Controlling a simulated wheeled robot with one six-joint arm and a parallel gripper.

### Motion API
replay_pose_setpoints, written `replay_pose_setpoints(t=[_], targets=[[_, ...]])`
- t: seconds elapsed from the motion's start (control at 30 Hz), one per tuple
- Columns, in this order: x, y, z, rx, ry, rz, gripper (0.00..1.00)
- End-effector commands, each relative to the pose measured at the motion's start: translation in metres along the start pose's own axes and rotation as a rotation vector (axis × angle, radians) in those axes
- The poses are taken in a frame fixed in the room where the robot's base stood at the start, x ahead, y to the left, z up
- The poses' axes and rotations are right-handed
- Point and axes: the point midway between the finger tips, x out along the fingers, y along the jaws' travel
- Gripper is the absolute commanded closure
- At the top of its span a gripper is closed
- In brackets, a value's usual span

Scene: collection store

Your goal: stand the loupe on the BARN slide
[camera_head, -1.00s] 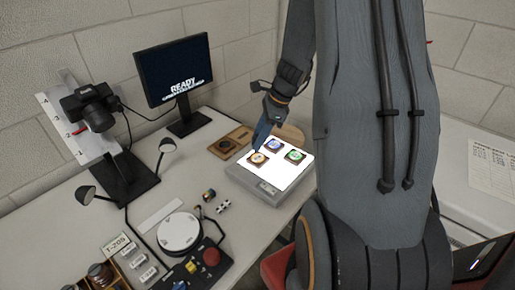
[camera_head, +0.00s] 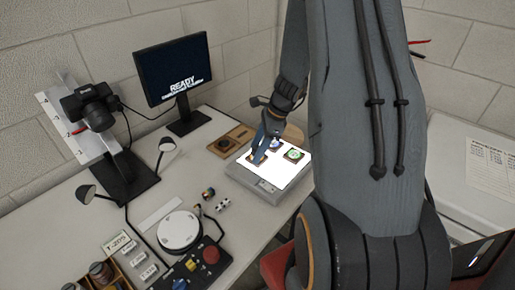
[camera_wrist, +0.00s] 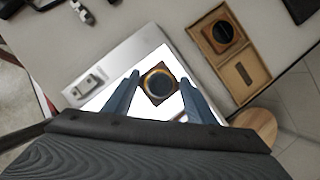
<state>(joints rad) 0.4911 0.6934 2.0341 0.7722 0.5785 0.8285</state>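My gripper (camera_wrist: 158,86) is open over the light panel (camera_wrist: 148,45), its two blue fingers on either side of a brown square slide (camera_wrist: 150,97). A round dark piece with a gold rim (camera_wrist: 158,81), which looks like the loupe, sits upright on that slide, with gaps to both fingers. In the head view, my gripper (camera_head: 258,152) reaches down to the panel's left slide (camera_head: 250,158) and partly hides it. A slide with a blue picture (camera_head: 275,145) and one with a green picture (camera_head: 294,155) lie beside it. I cannot read any slide's name.
A wooden case (camera_head: 230,140) with a dark round area lies behind the panel; it also shows in the wrist view (camera_wrist: 240,75). A monitor (camera_head: 175,70), a camera stand (camera_head: 125,175) and a control box (camera_head: 195,265) stand to the left. A round wooden piece (camera_wrist: 257,124) lies beside the case.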

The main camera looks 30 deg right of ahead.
Motion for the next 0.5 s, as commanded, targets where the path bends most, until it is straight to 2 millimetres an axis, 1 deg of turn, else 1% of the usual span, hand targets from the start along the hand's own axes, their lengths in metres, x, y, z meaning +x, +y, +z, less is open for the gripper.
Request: replay_pose_setpoints(t=[0.3,0.37,0.5], targets=[[-0.002,0.000,0.001,-0.001,0.000,0.000,0.50],[-0.006,-0.001,0.001,-0.001,0.000,-0.002,0.50],[-0.023,-0.002,0.001,-0.001,0.000,-0.005,0.50]])
